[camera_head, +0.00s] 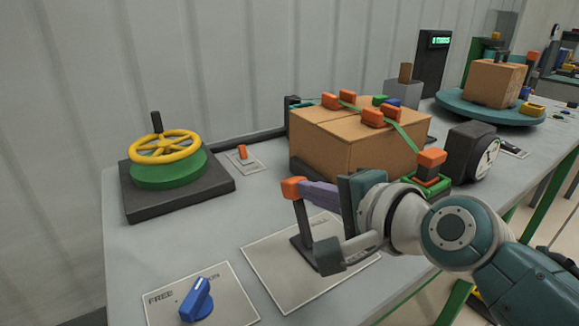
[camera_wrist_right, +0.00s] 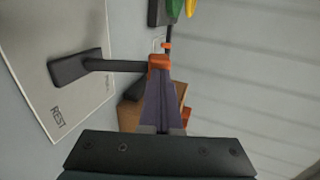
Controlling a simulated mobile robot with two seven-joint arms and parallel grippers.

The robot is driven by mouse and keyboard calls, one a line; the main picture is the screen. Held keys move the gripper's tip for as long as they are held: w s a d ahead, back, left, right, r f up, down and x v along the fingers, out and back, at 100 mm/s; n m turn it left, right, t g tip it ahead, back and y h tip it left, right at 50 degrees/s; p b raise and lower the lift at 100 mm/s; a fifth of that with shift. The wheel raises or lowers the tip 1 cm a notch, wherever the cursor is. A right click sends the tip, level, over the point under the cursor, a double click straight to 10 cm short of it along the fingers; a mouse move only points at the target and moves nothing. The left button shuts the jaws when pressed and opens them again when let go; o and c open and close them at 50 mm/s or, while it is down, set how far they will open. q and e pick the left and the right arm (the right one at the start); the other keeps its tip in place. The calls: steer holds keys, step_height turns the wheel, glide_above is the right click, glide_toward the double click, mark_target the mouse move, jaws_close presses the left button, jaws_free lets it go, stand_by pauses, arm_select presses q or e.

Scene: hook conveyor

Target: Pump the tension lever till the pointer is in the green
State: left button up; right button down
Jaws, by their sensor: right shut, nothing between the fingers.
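The tension lever (camera_head: 301,218) rises from a dark base on a pale plate and ends in an orange grip (camera_head: 292,187); the lever (camera_wrist_right: 115,66) and orange grip (camera_wrist_right: 158,61) also show in the right wrist view. My right gripper (camera_head: 306,190) is shut and empty, its purple fingers (camera_wrist_right: 162,100) together with their tips at the orange grip. I cannot tell whether they touch it. The dial gauge (camera_head: 487,157), a white face in a dark housing, is turned sideways, so I cannot read its pointer or any green zone. My left gripper is not in view.
A strapped cardboard box (camera_head: 345,150) stands behind the lever. A blue knob (camera_head: 196,300) sits on a FREE-marked plate in front. The table (camera_head: 215,235) is bare between handwheel and lever plate.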

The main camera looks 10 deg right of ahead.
steer(key=shift+w+a, duration=0.1)
steer(key=shift+w, duration=0.35)
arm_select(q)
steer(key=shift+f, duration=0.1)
arm_select(e)
steer(key=shift+f, duration=0.15)
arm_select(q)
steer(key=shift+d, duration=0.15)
arm_select(e)
steer(key=shift+f, duration=0.1)
